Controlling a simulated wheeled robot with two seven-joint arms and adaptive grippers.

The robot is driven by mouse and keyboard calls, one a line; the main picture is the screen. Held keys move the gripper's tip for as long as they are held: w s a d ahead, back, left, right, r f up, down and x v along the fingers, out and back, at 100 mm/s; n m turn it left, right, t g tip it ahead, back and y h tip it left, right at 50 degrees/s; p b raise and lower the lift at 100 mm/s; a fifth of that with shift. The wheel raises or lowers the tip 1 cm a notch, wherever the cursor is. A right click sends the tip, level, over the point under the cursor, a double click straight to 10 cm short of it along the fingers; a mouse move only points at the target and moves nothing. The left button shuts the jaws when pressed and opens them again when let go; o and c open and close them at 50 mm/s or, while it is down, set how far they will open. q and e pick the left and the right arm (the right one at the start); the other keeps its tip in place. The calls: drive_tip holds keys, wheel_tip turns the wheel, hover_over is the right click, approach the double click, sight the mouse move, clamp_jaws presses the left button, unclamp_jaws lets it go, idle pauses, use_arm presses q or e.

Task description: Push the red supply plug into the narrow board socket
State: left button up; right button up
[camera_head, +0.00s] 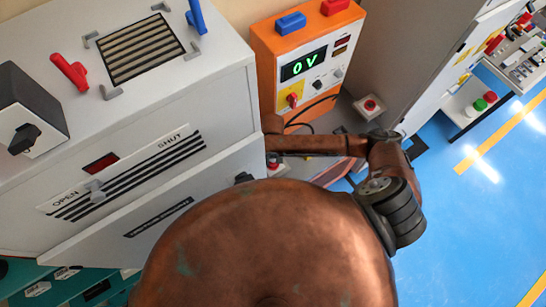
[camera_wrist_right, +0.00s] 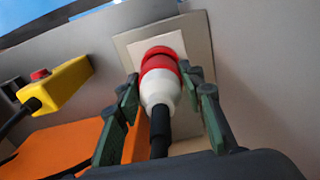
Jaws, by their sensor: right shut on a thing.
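The red and white supply plug (camera_wrist_right: 163,62) shows in the right wrist view, with a black cable (camera_wrist_right: 160,130) running back from it. My right gripper (camera_wrist_right: 167,92) is shut on it, with a finger on either side of its white body. The plug's red front is against or just before a pale square socket plate (camera_wrist_right: 197,35) on a grey wall. The plug hides the socket opening, so I cannot tell how deep it sits. In the head view my copper arm covers this area, and I cannot make out the plug. My left gripper is not in view.
An orange supply unit (camera_head: 265,48) reads 0 V in the head view. A grey machine (camera_head: 225,85) with an OPEN/SHUT scale stands at left. A yellow box with a red button (camera_wrist_right: 62,83) is left of the plug. The blue floor (camera_head: 480,220) at right is clear.

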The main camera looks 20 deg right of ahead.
drive_tip(key=shift+f, duration=1.1)
drive_tip(key=o, duration=1.3)
drive_tip(key=shift+o, duration=0.2)
drive_tip(key=shift+r, duration=0.15)
wheel_tip(320, 180, up, 12)
drive_tip(key=shift+f, duration=0.15)
drive_tip(key=shift+s, duration=0.1)
